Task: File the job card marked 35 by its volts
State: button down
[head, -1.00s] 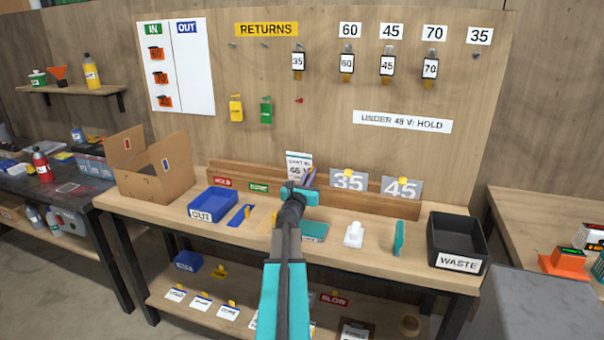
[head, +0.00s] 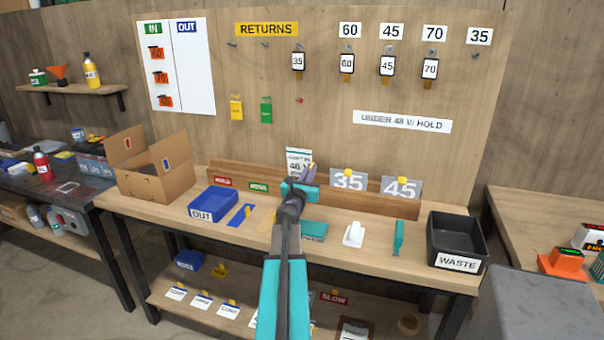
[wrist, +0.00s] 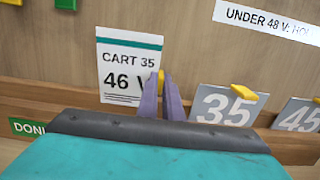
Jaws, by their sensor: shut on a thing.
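The job card (wrist: 128,62) is white with a teal stripe and reads CART 35 and 46 V, its right edge partly hidden by my fingers. It also shows in the head view (head: 298,160), upright at the rack. My gripper (wrist: 162,82) has purple fingers shut on the card's yellow tab at its right edge. A sign (head: 402,122) on the wall reads UNDER 48 V: HOLD. The wooden rack (head: 395,205) carries a red label (head: 222,182), too small to read surely, and a green label (wrist: 27,127) that seems to read DONE.
Grey plates marked 35 (head: 347,181) and 45 (head: 401,188), with yellow tabs, stand in the rack to the right. A blue OUT tray (head: 212,203), cardboard box (head: 150,170) and black WASTE bin (head: 457,240) stand on the bench. Tagged hooks hang above.

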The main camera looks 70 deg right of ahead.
jog(key=shift+a+r, duration=0.1)
jog(key=shift+s+a+r+p, duration=0.1)
jog(key=shift+a+r+p, duration=0.65)
jog(key=shift+a+r, duration=0.55)
jog(key=shift+a+f, duration=0.1)
jog(key=shift+f, duration=0.05)
